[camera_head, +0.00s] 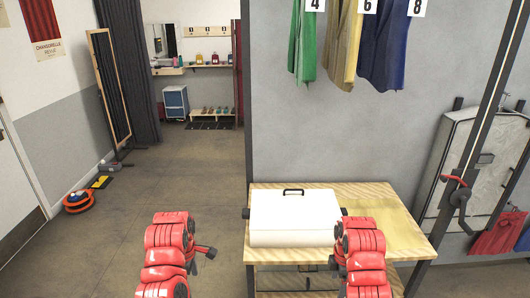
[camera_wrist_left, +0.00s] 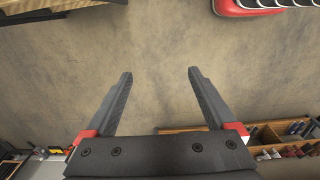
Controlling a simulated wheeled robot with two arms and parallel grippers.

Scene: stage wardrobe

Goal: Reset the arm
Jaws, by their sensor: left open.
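My left arm (camera_head: 167,250) is red and rises at the bottom of the head view, over the floor left of the table. A small dark part of my left gripper (camera_head: 206,252) shows beside it. In the left wrist view my left gripper (camera_wrist_left: 160,74) is open, with two dark fingers wide apart and nothing between them. My right arm (camera_head: 362,258) is red and stands in front of the table's right part. Its gripper cannot be made out.
A wooden table (camera_head: 400,232) bears a white lidded box (camera_head: 295,218) close to my right arm. Coloured garments (camera_head: 340,45) hang above. A hand crank (camera_head: 458,195) is at the right. An orange cable reel (camera_head: 78,201) lies far left. The floor (camera_head: 190,180) between is clear.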

